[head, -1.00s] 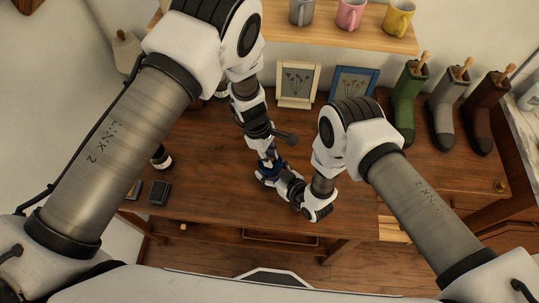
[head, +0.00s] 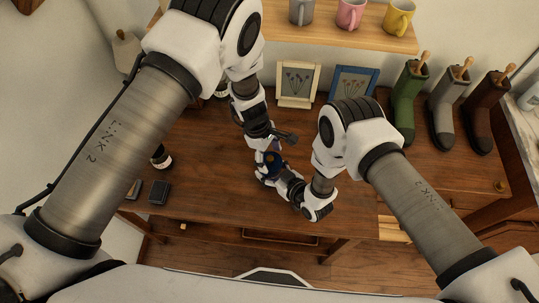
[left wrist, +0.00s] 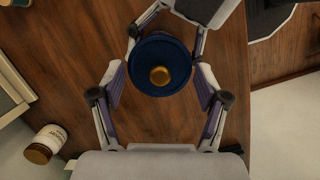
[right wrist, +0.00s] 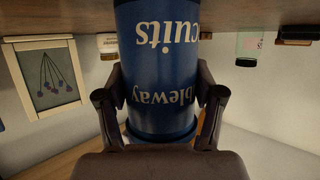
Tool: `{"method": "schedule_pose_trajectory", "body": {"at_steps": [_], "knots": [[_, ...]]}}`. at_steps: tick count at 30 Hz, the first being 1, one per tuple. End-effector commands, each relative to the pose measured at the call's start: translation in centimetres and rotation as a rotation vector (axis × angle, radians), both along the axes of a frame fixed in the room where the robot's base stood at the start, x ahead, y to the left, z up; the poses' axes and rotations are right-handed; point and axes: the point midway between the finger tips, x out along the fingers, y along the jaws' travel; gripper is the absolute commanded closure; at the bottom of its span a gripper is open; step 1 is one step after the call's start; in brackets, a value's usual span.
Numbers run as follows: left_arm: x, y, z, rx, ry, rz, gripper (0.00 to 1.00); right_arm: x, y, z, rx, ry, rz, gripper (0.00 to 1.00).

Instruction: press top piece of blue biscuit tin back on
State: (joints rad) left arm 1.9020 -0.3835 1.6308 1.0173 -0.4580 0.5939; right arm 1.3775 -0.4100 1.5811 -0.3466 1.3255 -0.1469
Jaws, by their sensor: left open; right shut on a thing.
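The blue biscuit tin (right wrist: 160,70) has white lettering that shows upside down in the right wrist view. Its blue lid (left wrist: 145,50) has a gold knob (left wrist: 159,76) and shows from above in the left wrist view. The lid sits over the tin's top; I cannot tell whether it is fully seated. My right gripper (right wrist: 158,98) is shut on the tin's body, one finger on each side. My left gripper (head: 275,141) is open above the lid, and in the left wrist view its fingers stand either side of the lid without visibly gripping it.
Two picture frames (head: 298,84) (head: 353,84) stand at the back. The table's front centre is clear.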

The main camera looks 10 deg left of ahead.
Motion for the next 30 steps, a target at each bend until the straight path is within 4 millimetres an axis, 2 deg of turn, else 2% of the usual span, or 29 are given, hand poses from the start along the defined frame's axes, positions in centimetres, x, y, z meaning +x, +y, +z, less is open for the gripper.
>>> {"method": "schedule_pose_trajectory", "body": {"at_steps": [30], "knots": [[0.0, 0.1, 5.7, -0.002, 0.0, -0.001, 0.25, -0.1, 0.0, -0.2, -0.002, 0.004, 0.001, 0.6]]}}
